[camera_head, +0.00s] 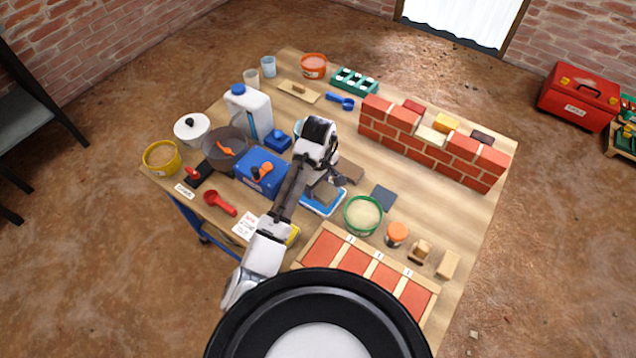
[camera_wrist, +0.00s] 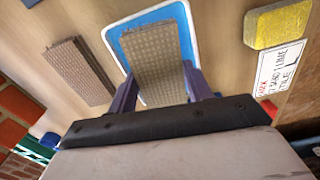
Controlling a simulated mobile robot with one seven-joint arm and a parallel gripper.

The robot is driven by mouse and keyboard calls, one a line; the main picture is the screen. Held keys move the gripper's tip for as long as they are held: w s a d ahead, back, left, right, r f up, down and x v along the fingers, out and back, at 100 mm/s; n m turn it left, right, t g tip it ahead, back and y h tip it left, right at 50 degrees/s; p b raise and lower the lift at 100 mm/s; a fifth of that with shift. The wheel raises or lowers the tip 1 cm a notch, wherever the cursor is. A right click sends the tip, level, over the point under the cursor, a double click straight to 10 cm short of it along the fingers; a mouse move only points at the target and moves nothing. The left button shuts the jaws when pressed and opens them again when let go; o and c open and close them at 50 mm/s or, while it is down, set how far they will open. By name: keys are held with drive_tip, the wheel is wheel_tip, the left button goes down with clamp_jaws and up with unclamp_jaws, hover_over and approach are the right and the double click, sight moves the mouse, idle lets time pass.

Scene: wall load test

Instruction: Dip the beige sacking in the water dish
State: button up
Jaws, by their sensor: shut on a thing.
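The beige sacking (camera_wrist: 155,52) is a woven, tan rectangular piece. My gripper (camera_wrist: 160,88) is shut on it, with one dark finger at each side. In the head view the sacking (camera_head: 326,192) and the blue-rimmed tray (camera_head: 318,208) show below my gripper (camera_head: 323,178). A darker brown woven piece (camera_wrist: 76,72) lies to the left in the wrist view. A pale blue round dish (camera_head: 297,127), possibly the water dish, is partly hidden behind my arm.
A green-rimmed round bowl (camera_head: 351,226) and a dark square (camera_head: 383,197) lie right of the tray. A blue box (camera_head: 252,178), a white jug (camera_head: 262,112) and a pan (camera_head: 212,160) crowd the left. A brick wall (camera_head: 425,145) stands behind. A yellow block (camera_wrist: 275,25) lies beside a label.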

sight(318, 186)
drive_tip(key=shift+r+p, duration=1.9)
drive_tip(key=shift+r, duration=0.15)
drive_tip(key=shift+s, duration=0.1)
